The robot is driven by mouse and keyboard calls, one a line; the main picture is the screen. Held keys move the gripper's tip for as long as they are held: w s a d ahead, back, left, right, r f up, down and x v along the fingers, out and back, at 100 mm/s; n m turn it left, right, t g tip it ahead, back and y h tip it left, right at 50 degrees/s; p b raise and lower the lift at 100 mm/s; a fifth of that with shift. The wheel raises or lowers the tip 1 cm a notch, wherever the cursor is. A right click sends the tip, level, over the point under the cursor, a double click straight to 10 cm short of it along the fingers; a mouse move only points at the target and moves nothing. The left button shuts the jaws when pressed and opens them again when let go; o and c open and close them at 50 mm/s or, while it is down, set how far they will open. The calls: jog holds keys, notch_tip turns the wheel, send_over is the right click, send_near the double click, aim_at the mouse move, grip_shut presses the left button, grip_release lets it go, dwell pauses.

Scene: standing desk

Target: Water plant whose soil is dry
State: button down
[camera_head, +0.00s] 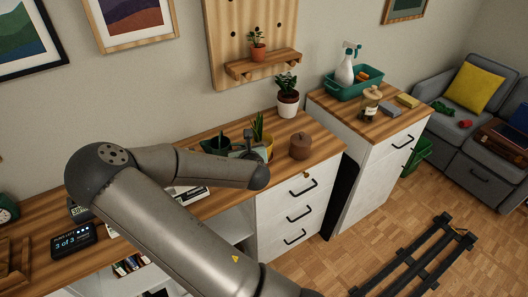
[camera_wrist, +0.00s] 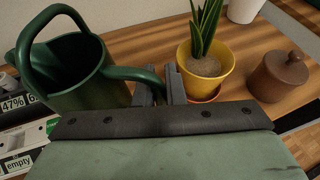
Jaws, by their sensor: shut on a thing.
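A dark green watering can (camera_head: 216,146) is on the desk by my gripper; its body (camera_wrist: 82,75) and large loop handle fill the left of the wrist view. My gripper (camera_wrist: 160,90) is shut on a green bar on the can's right side; I cannot tell whether this is spout or handle. A yellow pot (camera_wrist: 223,72) with a long-leaved plant and pale brown soil stands just right of the fingers. A white pot (camera_head: 288,104) with a leafy plant stands behind. A small terracotta pot (camera_head: 258,52) with a plant sits on the wall shelf. Soil in these two is not clear.
A brown lidded pot (camera_head: 300,146) stands right of the yellow pot. A green tray (camera_head: 352,83) with a spray bottle (camera_head: 345,70) is on the right cabinet.

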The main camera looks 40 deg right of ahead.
jog(key=s+d+f+m+g+h+b, duration=0.2)
jog(key=s+d+m+h+b, duration=0.1)
jog(key=s+d, duration=0.5)
jog(key=s+d+f+m+g+h+b, duration=0.2)
jog(key=s+d+b, duration=0.4)
jog(key=d, duration=0.8)
jog(key=shift+s+m+h, duration=0.4)
jog(key=shift+s+m, duration=0.1)
jog(key=shift+s, duration=0.65)
